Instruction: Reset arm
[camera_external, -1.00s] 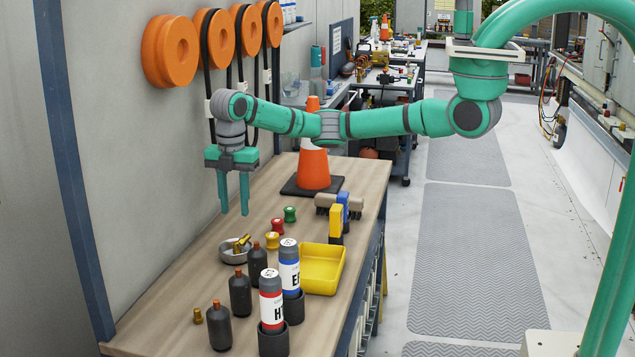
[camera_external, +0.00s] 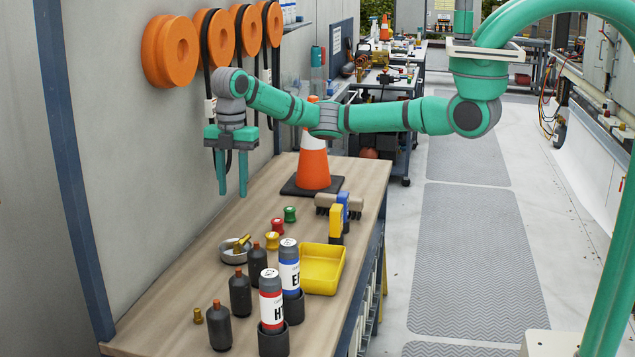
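My gripper (camera_external: 232,192) hangs at the end of my green arm, above the far left part of the wooden workbench (camera_external: 190,290). Its two fingers point down with a clear gap between them, and nothing shows between them. It is in the air, left of the orange cone (camera_external: 314,165) and above a small metal dish (camera_external: 234,250) that holds brass fittings.
On the bench stand several dark bottles (camera_external: 240,295), two labelled cylinders (camera_external: 271,303) in black holders, a yellow tray (camera_external: 322,268) and red, green and yellow caps (camera_external: 277,227). Orange reels (camera_external: 170,52) hang on the wall close behind my gripper. The aisle floor (camera_external: 475,250) is clear.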

